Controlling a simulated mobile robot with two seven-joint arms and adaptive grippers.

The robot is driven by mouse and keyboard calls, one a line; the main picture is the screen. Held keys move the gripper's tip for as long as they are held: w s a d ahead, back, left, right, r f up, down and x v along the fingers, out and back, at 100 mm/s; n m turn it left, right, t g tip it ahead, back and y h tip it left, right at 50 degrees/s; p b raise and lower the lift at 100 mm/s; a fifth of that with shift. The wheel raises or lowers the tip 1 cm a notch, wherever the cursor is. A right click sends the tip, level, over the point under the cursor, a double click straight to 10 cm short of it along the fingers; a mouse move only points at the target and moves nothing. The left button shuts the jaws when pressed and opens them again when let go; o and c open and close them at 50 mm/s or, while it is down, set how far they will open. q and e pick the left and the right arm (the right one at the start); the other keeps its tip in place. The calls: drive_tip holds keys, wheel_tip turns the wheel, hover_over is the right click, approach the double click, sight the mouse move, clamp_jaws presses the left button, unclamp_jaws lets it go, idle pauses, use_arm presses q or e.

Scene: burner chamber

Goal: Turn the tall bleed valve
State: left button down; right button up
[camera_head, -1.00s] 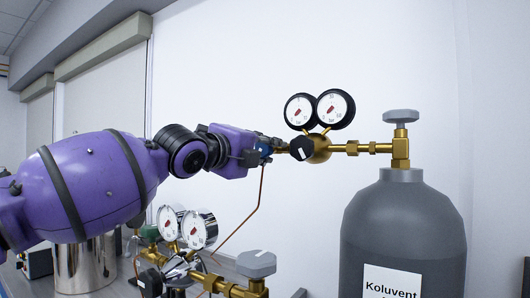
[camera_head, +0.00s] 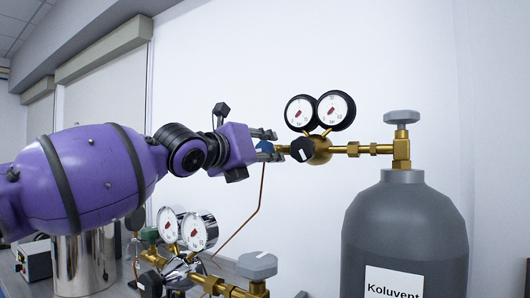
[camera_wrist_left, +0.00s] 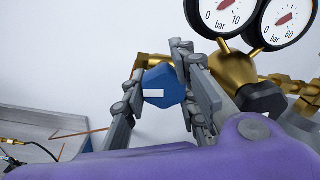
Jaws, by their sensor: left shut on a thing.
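The tall bleed valve has a blue knob (camera_head: 265,147) with a white mark, at the left end of the brass regulator (camera_head: 319,148) on the tall grey cylinder (camera_head: 405,235). In the left wrist view the knob (camera_wrist_left: 163,86) sits between the two grey fingers of my left gripper (camera_wrist_left: 162,72). In the head view my left gripper (camera_head: 266,146) reaches the knob from the left, its fingers above and below it. It is shut on the knob, which partly hides behind the fingers. My right gripper is in neither view.
Two round gauges (camera_head: 320,111) stand just above the regulator, with a black knob (camera_head: 302,149) close right of my fingers. A grey-handled valve (camera_head: 401,117) tops the cylinder. A lower chrome regulator (camera_head: 185,232) stands beneath my arm. A thin copper pipe (camera_head: 252,212) hangs below the knob.

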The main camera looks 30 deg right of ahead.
use_arm(q)
drive_tip(key=shift+w+f+m, duration=0.25)
drive_tip(key=shift+f+m, duration=0.15)
drive_tip(key=shift+m, duration=0.4)
drive_tip(key=c, duration=1.5)
unclamp_jaws()
drive_tip(key=shift+a+r, duration=0.1)
drive_tip(key=shift+c, duration=0.2)
drive_tip(key=shift+w, duration=0.1)
drive_tip(key=shift+r, duration=0.2)
drive_tip(key=v, duration=1.2)
drive_tip(key=shift+f, duration=0.1)
